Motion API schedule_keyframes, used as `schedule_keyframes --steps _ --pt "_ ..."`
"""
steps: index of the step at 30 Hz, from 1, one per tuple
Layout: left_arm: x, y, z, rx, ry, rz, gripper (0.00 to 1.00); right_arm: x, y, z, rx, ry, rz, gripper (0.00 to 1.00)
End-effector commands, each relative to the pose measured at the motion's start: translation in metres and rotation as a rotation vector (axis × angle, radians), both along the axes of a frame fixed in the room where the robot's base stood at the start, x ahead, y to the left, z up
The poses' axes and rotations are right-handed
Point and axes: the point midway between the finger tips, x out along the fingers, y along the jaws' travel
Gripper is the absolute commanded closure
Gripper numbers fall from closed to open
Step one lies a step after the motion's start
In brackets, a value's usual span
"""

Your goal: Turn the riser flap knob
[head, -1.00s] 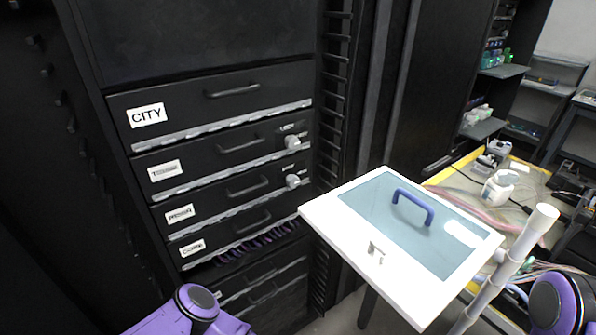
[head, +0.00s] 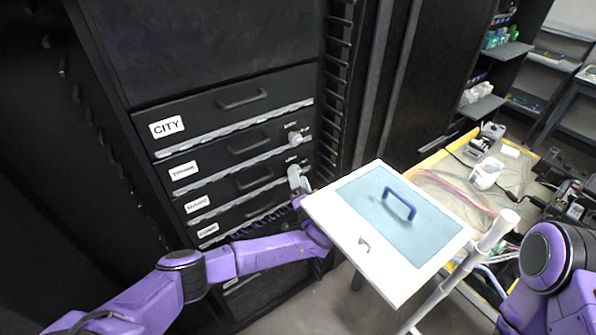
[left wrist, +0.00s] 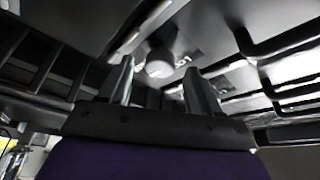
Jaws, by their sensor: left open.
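A black rack holds stacked flaps with white labels. The top label (head: 166,127) reads CITY; the lower ones are too blurred to read surely. A grey knob (head: 296,137) sits at the right of the second flap. My left gripper (head: 299,178) is at the right end of the third flap, covering most or all of the lower knob there. In the left wrist view a round pale knob (left wrist: 158,66) shows between and beyond the two spread fingers of my left gripper (left wrist: 160,72). Contact cannot be told. My right gripper is out of view.
Black rack uprights are beside the flaps.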

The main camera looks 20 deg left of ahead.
Motion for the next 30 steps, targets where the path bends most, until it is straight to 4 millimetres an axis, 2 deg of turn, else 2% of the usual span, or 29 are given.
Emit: schedule_keyframes --steps 4,12,13,15,18,25,30 --pt "0.012 0.008 0.004 0.002 -0.001 -0.001 0.37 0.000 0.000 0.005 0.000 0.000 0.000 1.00" --pt "0.014 0.009 0.003 -0.001 0.000 -0.003 0.37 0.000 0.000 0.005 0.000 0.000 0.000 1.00" --pt "0.014 0.009 0.003 0.000 0.001 -0.003 0.43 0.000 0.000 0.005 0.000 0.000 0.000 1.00" --pt "0.014 0.008 0.003 0.001 0.000 -0.002 0.66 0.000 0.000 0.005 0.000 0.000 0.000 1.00" --pt "0.014 0.008 0.003 0.000 0.001 -0.003 0.93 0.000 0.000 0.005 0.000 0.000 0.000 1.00" --pt "0.014 0.008 0.001 -0.008 -0.009 -0.003 0.93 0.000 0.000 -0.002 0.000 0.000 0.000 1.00" --pt "0.014 0.008 -0.006 -0.043 -0.052 -0.002 0.93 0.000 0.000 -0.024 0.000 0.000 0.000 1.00"
